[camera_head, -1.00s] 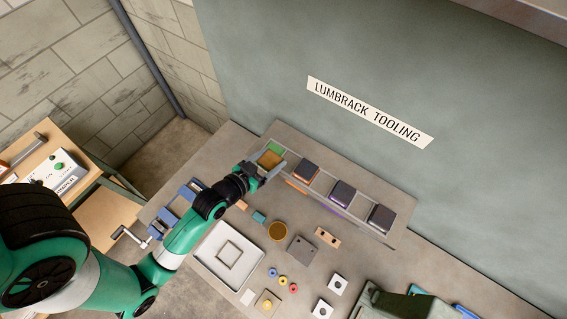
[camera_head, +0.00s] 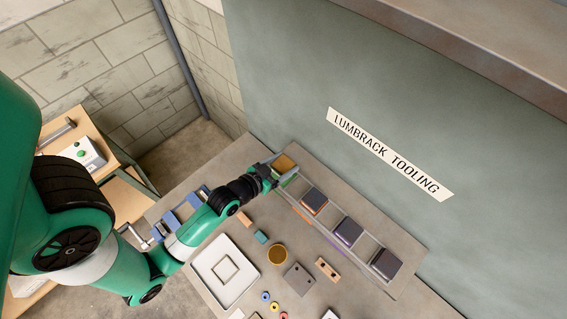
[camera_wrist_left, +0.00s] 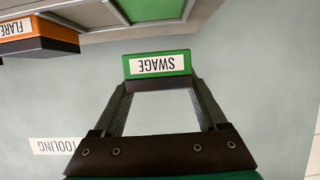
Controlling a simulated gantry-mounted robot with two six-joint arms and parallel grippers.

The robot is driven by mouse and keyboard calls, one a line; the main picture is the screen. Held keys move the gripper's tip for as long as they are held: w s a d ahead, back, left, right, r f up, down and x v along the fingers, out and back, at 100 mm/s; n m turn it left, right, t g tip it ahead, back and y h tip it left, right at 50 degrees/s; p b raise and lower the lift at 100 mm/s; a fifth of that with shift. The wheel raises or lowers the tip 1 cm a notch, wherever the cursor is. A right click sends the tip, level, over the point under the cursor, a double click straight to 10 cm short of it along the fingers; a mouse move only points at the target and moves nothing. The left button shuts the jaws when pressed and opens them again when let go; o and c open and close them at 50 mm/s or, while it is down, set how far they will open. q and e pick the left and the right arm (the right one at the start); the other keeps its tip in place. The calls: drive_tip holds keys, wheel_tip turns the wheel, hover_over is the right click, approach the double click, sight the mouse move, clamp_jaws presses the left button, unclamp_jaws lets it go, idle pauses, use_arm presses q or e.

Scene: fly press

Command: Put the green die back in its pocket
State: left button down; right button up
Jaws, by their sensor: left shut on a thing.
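The green die (camera_wrist_left: 157,65), with a white SWAGE label, is between the fingertips of my left gripper in the left wrist view. My left gripper (camera_head: 279,172) is shut on it at the left end of the die rack (camera_head: 330,218) in the head view. In the left wrist view the rack (camera_wrist_left: 150,12) shows at the top edge, close to the die. I cannot tell whether the die touches the rack, and its pocket is partly hidden. My right gripper is in no view.
An orange FLARE die (camera_wrist_left: 40,38) sits in the rack; it also shows in the head view (camera_head: 313,200). Two more dark-topped dies (camera_head: 348,231) (camera_head: 386,264) stand farther right. A white tray (camera_head: 222,268), a brass disc (camera_head: 278,254) and small parts lie on the bench. A wall rises behind.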

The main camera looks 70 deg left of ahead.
sight(284, 170)
use_arm(q)
drive_tip(key=shift+f+b, duration=1.2)
drive_tip(key=shift+f, duration=0.5)
drive_tip(key=shift+p, duration=0.3)
drive_tip(key=shift+f, duration=0.5)
idle(0.8)
drive_tip(key=shift+w, duration=0.1)
idle(0.5)
